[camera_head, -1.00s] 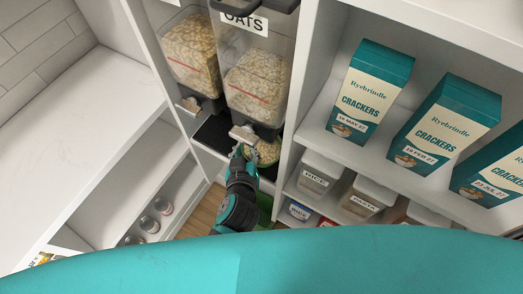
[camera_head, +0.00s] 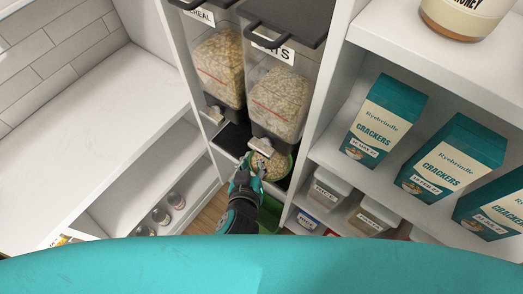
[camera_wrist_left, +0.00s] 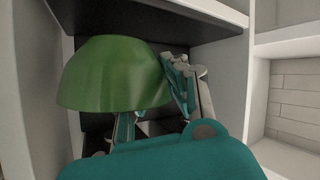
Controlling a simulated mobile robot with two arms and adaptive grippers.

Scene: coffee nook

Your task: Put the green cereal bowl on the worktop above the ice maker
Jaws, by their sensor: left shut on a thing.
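The green cereal bowl (camera_head: 284,171) is below the oats dispenser (camera_head: 272,95) in the head view, with pale oat-like flakes in it. In the left wrist view the bowl (camera_wrist_left: 112,75) is large, its smooth green outside facing the camera. My left gripper (camera_head: 258,164) reaches in from below and is shut on the bowl's rim; its fingers also show at the bowl's right side in the wrist view (camera_wrist_left: 180,82). A white worktop (camera_head: 80,110) lies to the left. No ice maker is in view. My right gripper is not in view.
A second dispenser (camera_head: 218,70) stands left of the oats one, above a dark tray (camera_head: 235,138). An upright panel (camera_head: 322,90) separates them from shelves with cracker boxes (camera_head: 385,120) and lidded containers (camera_head: 325,190). Small jars (camera_head: 160,215) stand under the worktop, whose top is clear.

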